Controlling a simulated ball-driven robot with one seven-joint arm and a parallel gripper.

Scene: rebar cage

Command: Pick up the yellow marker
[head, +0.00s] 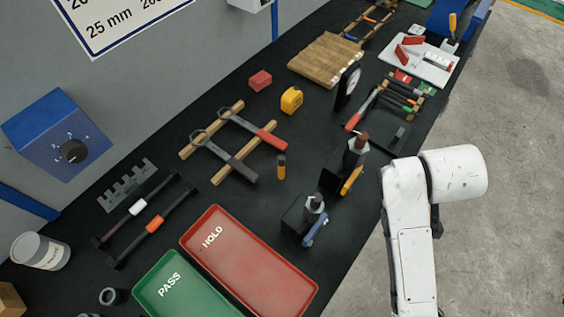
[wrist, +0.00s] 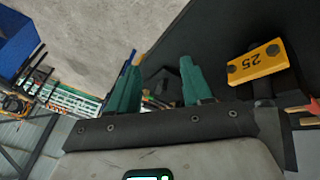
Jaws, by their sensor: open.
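A small upright cylinder, yellow with a dark top, looks like the yellow marker (head: 281,167). It stands on the black bench top, right of the two wrenches, in the head view. I cannot make it out in the wrist view. My gripper (wrist: 162,82) shows in the wrist view with its two teal fingers apart and nothing held between them. In the head view only my white arm shows at the right, over the bench's edge and floor, and the gripper is hidden.
Wrenches (head: 236,160) on wooden strips lie left of the marker. Black stands with bolts (head: 313,205) are at its right. A red HOLD tray (head: 262,281) and a green PASS tray (head: 150,290) lie in front. A yellow block marked 25 (wrist: 257,62) shows in the wrist view.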

